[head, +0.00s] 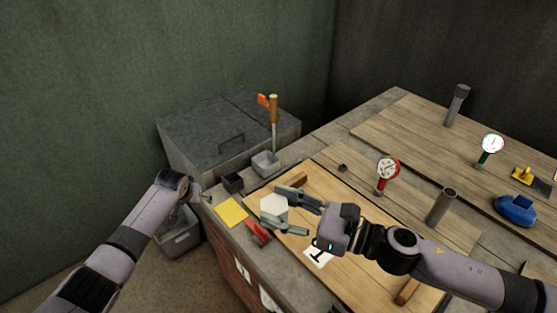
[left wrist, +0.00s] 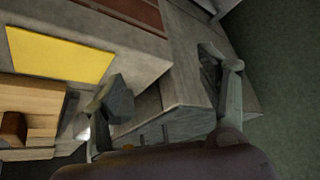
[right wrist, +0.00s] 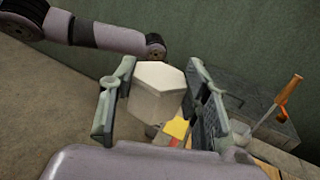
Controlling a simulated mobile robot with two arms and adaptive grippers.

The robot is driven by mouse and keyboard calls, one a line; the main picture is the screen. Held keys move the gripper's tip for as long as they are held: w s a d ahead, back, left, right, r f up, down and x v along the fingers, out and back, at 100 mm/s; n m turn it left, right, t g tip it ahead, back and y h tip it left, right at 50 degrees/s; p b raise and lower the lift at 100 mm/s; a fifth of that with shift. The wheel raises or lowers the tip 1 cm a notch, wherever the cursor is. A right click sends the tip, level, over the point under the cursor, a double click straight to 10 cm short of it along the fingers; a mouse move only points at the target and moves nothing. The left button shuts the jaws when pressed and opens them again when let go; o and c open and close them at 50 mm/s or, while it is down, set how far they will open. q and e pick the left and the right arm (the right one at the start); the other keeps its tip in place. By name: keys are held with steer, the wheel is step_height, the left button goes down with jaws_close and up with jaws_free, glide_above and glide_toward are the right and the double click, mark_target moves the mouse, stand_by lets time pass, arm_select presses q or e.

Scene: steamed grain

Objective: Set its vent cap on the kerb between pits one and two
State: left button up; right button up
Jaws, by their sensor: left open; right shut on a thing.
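My right gripper (head: 289,211) is shut on a pale hexagonal block (head: 273,207), held over the near end of the light wooden boards. The block also shows between the fingers in the right wrist view (right wrist: 157,91); I cannot tell for sure that it is the vent cap. My left gripper is open and empty at the left, above the floor bin; its fingers are spread in the left wrist view (left wrist: 165,95). A grey kerb strip (head: 415,175) runs between the near and far boarded covers. Open upright pipes stand on the near (head: 440,206) and far (head: 456,106) covers.
A red gauge (head: 388,168) and a green gauge (head: 491,145) stand among the covers. A yellow card (head: 231,212) and a red object (head: 258,232) lie at the near edge. A blue object (head: 516,210) is far right. A grey bin (head: 181,243) stands on the floor.

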arm_select(q)
steer(key=s+d+r+m+g+h, duration=0.2)
steer(key=d+r+m+h, duration=0.2)
steer(key=d+r, duration=1.8)
steer(key=m+g+y, duration=0.4)
steer(key=m, duration=0.3)
glide_toward(279, 204)
steer(key=shift+a, duration=0.2)
step_height(279, 204, down, 11)
steer(key=shift+f, duration=0.2)
steer(key=shift+c, duration=0.6)
